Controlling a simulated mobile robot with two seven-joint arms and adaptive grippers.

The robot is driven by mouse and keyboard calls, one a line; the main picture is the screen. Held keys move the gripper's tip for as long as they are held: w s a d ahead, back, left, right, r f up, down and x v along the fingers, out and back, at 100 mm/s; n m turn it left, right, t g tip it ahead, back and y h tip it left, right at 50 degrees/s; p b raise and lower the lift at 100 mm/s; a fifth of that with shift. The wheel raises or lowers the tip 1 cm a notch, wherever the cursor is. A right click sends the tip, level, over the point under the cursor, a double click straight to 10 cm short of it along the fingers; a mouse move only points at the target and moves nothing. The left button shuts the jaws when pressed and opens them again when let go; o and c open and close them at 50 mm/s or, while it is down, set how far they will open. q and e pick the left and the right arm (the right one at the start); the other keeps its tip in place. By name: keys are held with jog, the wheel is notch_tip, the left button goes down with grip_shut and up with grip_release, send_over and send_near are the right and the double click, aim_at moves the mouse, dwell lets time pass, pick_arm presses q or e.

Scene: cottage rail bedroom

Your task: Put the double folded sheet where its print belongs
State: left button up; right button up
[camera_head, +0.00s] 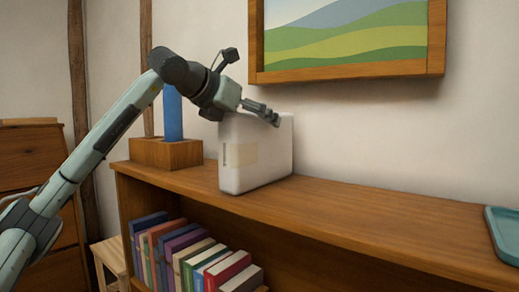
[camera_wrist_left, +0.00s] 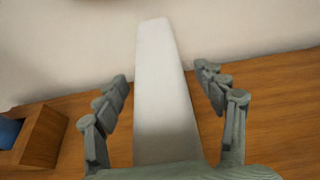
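My left gripper (camera_head: 262,110) is over the top of the holder. In the left wrist view its fingers (camera_wrist_left: 162,77) are spread to either side of the holder, with gaps showing. My right gripper is out of view.
A wooden block holder (camera_head: 165,153) with a tall blue item (camera_head: 172,115) stands left of the white holder. Several books (camera_head: 190,255) fill the shelf below. A teal tray (camera_head: 505,235) lies at the right end. The shelf top between is clear. A framed picture (camera_head: 345,72) hangs above.

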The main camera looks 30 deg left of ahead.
pick_arm(q)
grip_shut()
jog(key=shift+r, duration=0.1)
dwell(0.4)
